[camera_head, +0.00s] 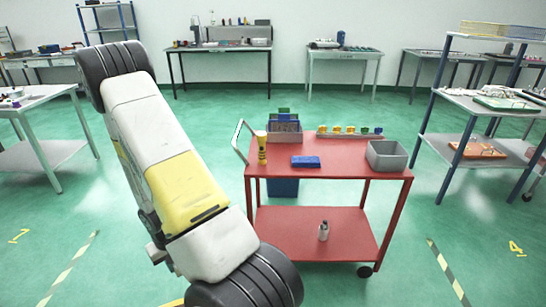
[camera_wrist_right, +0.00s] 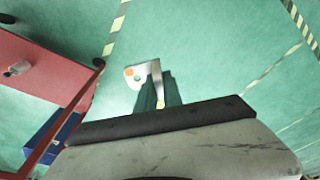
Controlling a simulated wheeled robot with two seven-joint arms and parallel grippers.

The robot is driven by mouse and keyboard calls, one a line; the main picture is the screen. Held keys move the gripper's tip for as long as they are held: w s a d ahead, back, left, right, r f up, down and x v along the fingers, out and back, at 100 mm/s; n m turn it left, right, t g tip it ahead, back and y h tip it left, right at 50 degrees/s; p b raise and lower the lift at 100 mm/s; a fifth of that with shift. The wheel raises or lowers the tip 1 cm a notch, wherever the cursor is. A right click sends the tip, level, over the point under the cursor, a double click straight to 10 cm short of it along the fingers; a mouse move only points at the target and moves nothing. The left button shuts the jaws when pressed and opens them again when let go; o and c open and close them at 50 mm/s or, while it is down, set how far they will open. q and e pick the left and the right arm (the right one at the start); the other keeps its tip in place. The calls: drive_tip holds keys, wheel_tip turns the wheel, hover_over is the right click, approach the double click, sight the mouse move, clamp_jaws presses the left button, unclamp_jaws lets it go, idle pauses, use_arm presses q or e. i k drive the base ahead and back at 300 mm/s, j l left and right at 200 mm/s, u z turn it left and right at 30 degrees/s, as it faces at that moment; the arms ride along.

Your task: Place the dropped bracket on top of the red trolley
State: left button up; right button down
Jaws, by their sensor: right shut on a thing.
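The red trolley (camera_head: 339,167) stands right of centre in the head view, with a top deck and a lower shelf. Part of it shows at the left of the right wrist view (camera_wrist_right: 40,72). My right gripper (camera_wrist_right: 158,88) is shut on the bracket (camera_wrist_right: 137,75), a pale metal piece with an orange spot. The bracket's far end sticks out past the dark fingers, above the green floor and apart from the trolley. Part of the bracket is hidden by the fingers. In the head view the bracket and both gripper tips do not show. My left gripper is not in view.
On the trolley's top are a grey bin (camera_head: 387,156), a blue block (camera_head: 306,162), a yellow-black tool (camera_head: 262,150) and a rail of coloured pieces (camera_head: 350,131). The deck's front middle is bare. A bottle (camera_head: 323,231) stands on the lower shelf. Racks (camera_head: 478,105) stand at right.

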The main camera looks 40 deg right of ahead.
sight(333, 163)
drive_tip(key=l+z, duration=0.3)
drive_tip(key=z, duration=0.2)
drive_tip(key=l+z, duration=0.3)
drive_tip(key=z, duration=0.2)
drive_tip(key=l+z, duration=0.25)
drive_tip(key=z, duration=0.25)
drive_tip(key=i, duration=0.05)
